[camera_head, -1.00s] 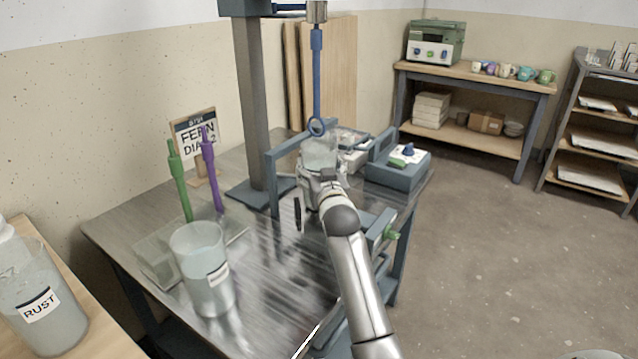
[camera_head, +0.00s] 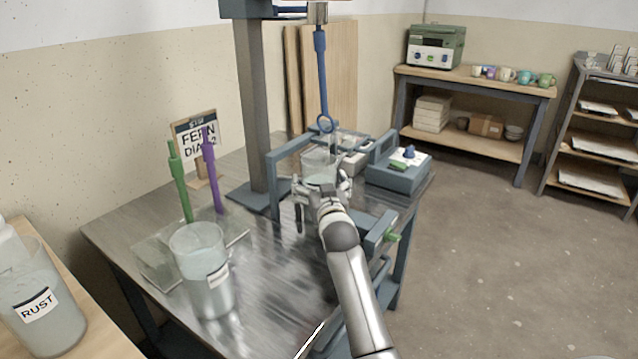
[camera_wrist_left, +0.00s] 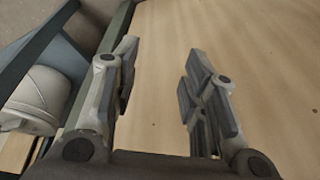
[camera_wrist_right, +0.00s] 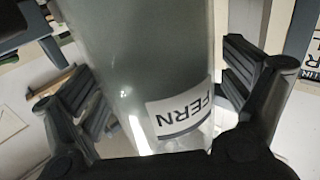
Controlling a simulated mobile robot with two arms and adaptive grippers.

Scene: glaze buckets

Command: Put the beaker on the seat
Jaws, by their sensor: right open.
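The clear beaker with grey contents (camera_head: 318,163) stands upright under the hanging blue rod, within the blue frame on the metal table. Its FERN label shows in the right wrist view (camera_wrist_right: 180,112). My right gripper (camera_head: 322,186) is open, with its fingers on either side of the beaker, which still lies between them in the right wrist view. The seat under the beaker is hidden by the gripper and the beaker. My left gripper (camera_wrist_left: 160,62) is open and empty over a wooden surface, out of the head view.
Another labelled beaker (camera_head: 203,280) stands at the table's left front, near a green rod (camera_head: 181,185) and a purple rod (camera_head: 212,175). A blue control box (camera_head: 398,170) sits at the right back. A RUST container (camera_head: 45,305) stands on the left bench.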

